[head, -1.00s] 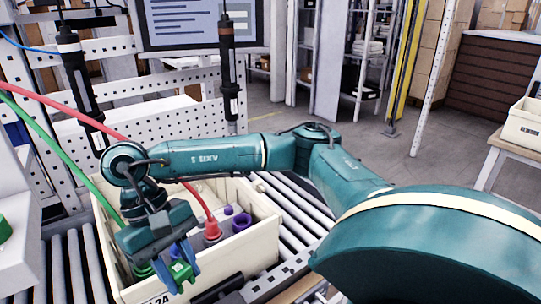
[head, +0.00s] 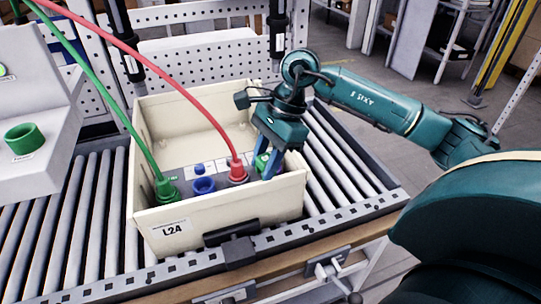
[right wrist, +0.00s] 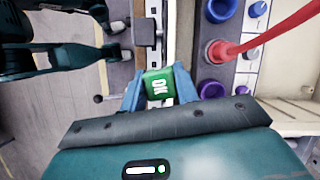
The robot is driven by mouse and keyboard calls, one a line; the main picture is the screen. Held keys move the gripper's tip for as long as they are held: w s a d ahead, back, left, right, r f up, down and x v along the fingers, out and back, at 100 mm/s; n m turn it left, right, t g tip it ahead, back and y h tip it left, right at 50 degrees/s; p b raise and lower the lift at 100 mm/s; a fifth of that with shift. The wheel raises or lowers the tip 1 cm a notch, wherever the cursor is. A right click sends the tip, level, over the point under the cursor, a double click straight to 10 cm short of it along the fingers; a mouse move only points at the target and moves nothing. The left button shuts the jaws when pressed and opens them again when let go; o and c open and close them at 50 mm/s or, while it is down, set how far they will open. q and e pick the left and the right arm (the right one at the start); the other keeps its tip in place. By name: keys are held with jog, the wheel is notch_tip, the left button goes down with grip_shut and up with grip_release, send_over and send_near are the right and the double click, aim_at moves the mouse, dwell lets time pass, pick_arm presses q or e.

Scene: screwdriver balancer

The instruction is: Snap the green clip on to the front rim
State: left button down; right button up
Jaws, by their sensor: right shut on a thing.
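My right gripper (head: 265,174) is shut on the green clip (head: 263,161), at the right end of the cream crate (head: 165,218) labelled L24. In the right wrist view the green clip (right wrist: 158,87), marked OK, sits between the blue fingers (right wrist: 159,94). The crate's front rim (head: 215,205) runs below and left of the fingers in the head view. In the right wrist view the clip is close to the pale rim (right wrist: 170,35); I cannot tell whether they touch.
A red hose plug (head: 238,172), a blue socket (head: 204,186) and a green hose plug (head: 166,190) are inside the crate near the gripper. The crate stands on a roller conveyor (head: 85,220). A green ring (head: 24,138) is on a pale fixture at left.

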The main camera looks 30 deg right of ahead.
jog(key=shift+w+d+m+t, duration=0.35)
jog(key=shift+d+m+t, duration=0.25)
jog(key=shift+m, duration=0.5)
jog(key=shift+d+f, duration=0.1)
jog(key=shift+f, duration=0.05)
jog(key=shift+f+b, duration=0.7)
jog(key=shift+f, duration=0.15)
jog(key=shift+f+b, duration=0.4)
jog(key=shift+f, duration=0.45)
pick_arm(q)
jog(key=shift+d+f, duration=0.3)
jog(key=shift+d, duration=0.25)
jog(key=shift+a+f, duration=0.15)
jog(key=shift+f, duration=0.05)
pick_arm(e)
jog(key=shift+w, duration=0.1)
pick_arm(q)
jog(key=shift+f+b, duration=0.6)
jog(key=shift+b, duration=0.15)
pick_arm(e)
jog(key=shift+f, duration=0.45)
pick_arm(q)
jog(key=shift+f+h, duration=0.15)
jog(key=shift+h, duration=0.15)
pick_arm(e)
jog(key=shift+f, duration=0.3)
